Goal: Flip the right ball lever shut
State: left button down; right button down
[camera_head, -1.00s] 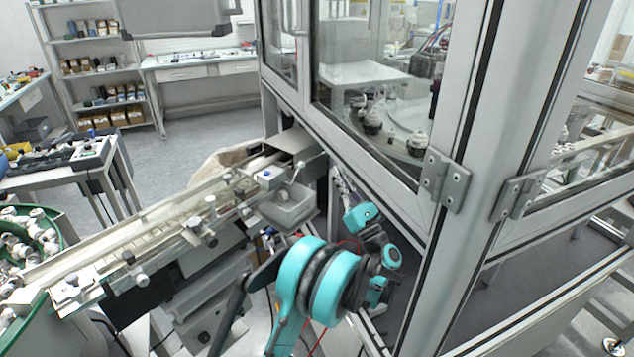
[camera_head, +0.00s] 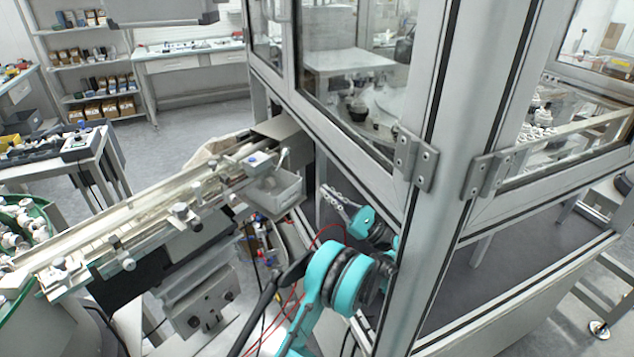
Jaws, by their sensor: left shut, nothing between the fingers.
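A ball lever (camera_head: 283,155) with a small round end stands at the far right end of the feed rail (camera_head: 150,205), above a light grey box (camera_head: 275,190). My left arm comes up from the bottom middle. Its slim grey left gripper (camera_head: 325,190) is shut and empty, below and right of the ball lever and apart from it, beside the cabinet's lower frame. Its fingertips are small in view. My right gripper is not in view.
The glass-walled cabinet (camera_head: 430,200) with metal posts and hinges stands close on the right of my arm. Clamp knobs (camera_head: 182,212) line the rail. A green-rimmed bowl (camera_head: 45,205) of white parts is at the left. Red and black cables hang below.

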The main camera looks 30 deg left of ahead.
pick_arm(q)
jog(key=s+d+r+p+x, duration=0.1)
jog(key=p+x, duration=0.3)
jog(key=x, duration=0.7)
jog(key=shift+r+p, duration=0.4)
jog(key=shift+r, duration=0.25)
jog(key=shift+s+a, duration=0.1)
jog(key=shift+a, duration=0.1)
